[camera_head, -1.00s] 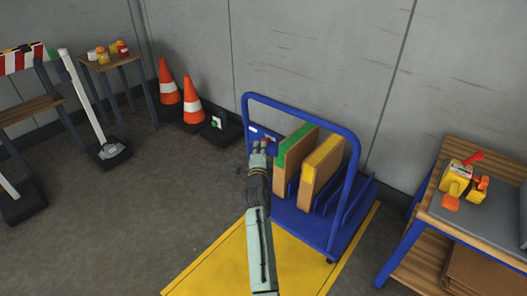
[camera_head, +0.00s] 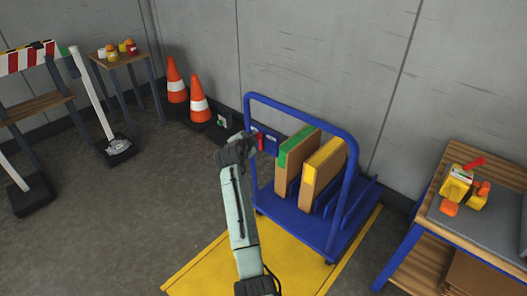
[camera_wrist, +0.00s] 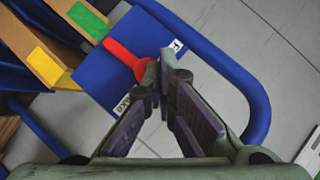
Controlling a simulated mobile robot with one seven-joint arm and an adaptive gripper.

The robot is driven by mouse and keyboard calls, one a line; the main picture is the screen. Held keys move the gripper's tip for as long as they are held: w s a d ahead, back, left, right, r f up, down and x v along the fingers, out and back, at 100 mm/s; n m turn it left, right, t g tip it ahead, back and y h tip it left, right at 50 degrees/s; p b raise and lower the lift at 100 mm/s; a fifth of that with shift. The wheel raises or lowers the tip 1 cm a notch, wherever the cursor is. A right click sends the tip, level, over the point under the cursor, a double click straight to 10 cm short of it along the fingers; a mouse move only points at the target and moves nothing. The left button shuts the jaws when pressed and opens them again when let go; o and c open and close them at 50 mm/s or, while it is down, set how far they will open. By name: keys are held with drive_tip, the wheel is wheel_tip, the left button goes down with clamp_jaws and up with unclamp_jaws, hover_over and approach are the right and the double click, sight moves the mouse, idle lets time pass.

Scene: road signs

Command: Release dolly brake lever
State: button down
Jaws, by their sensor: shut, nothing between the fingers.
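The blue dolly (camera_head: 308,218) stands on a yellow floor marking, with its tall looped handle (camera_head: 300,108) upright. The red brake lever (camera_head: 260,142) is on a blue plate inside the handle. In the wrist view, the red lever (camera_wrist: 122,55) slants across the blue plate (camera_wrist: 102,75), and its round end is at the fingertips. A white label reading "ake" is partly hidden by a finger; another label shows at upper right. My gripper (camera_wrist: 164,72) is shut and empty, its tips at the lever's round end; I cannot tell whether they touch. My gripper (camera_head: 250,144) is left of the lever.
Green-edged (camera_head: 293,157) and yellow-edged (camera_head: 322,172) boards stand upright on the dolly. Two orange cones (camera_head: 199,100) are behind left. A bench (camera_head: 425,232) with a yellow tool (camera_head: 456,184) is at right.

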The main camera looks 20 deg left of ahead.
drive_tip(key=shift+w+a+f+n+g+h+b, duration=0.15)
drive_tip(key=shift+w+a+n+g+h+b, duration=0.15)
drive_tip(key=shift+a+n+h, duration=0.25)
drive_tip(key=shift+w+a+f+n+g+h+b, duration=0.1)
drive_tip(key=shift+w+a+n+g+h, duration=0.05)
drive_tip(key=shift+a+n+g+h, duration=0.4)
drive_tip(key=shift+r, duration=0.1)
drive_tip(key=shift+r+p, duration=0.35)
drive_tip(key=shift+r, duration=0.4)
